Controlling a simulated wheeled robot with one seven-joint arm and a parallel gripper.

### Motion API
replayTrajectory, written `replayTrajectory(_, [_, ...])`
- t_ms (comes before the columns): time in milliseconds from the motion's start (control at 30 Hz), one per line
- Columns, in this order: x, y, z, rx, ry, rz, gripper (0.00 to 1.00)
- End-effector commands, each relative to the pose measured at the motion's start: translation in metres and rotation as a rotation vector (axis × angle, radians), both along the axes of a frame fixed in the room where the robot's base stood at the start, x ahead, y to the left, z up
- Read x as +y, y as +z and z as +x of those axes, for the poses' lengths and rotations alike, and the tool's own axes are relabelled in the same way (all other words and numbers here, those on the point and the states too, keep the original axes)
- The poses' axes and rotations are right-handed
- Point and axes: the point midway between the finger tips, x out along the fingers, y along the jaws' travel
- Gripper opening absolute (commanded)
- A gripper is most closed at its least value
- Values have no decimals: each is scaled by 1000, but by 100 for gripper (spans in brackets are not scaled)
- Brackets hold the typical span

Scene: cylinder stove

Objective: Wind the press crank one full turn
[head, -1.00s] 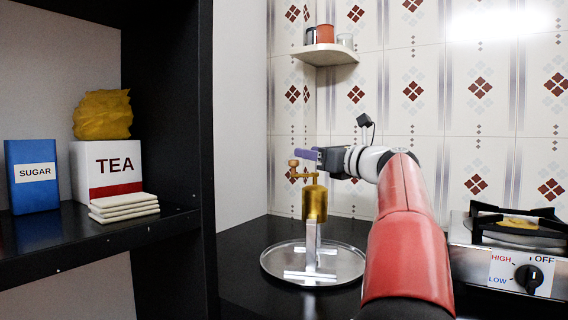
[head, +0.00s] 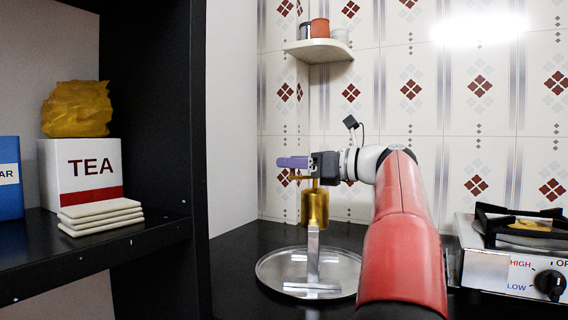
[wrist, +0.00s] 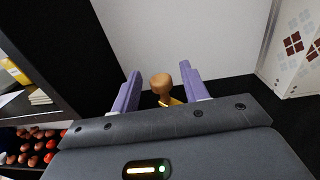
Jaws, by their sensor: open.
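The press (head: 315,208) is a brass cylinder on a silver stand, upright on a round metal tray (head: 345,285). A brass crank arm (head: 298,178) sits at its top. In the wrist view the crank's wooden knob (wrist: 161,82) stands between the two purple fingers of my gripper (wrist: 158,80), with a gap on both sides. In the head view my gripper (head: 280,162) is level with the top of the press, pointing left, and its fingers hide the knob.
A black shelf unit at left holds a TEA box (head: 88,172), a yellow crumpled bag (head: 77,108) and stacked white tiles (head: 100,216). A stove (head: 520,255) is at right. A small corner shelf (head: 320,49) with cups is above.

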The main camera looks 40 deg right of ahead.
Motion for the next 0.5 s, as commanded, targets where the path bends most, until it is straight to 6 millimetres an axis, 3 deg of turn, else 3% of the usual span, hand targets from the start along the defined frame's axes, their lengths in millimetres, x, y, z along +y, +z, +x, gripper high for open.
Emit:
replayTrajectory(200, [10,0,22,0,0,-1,45])
replayTrajectory(500, [11,0,25,0,-1,0,45])
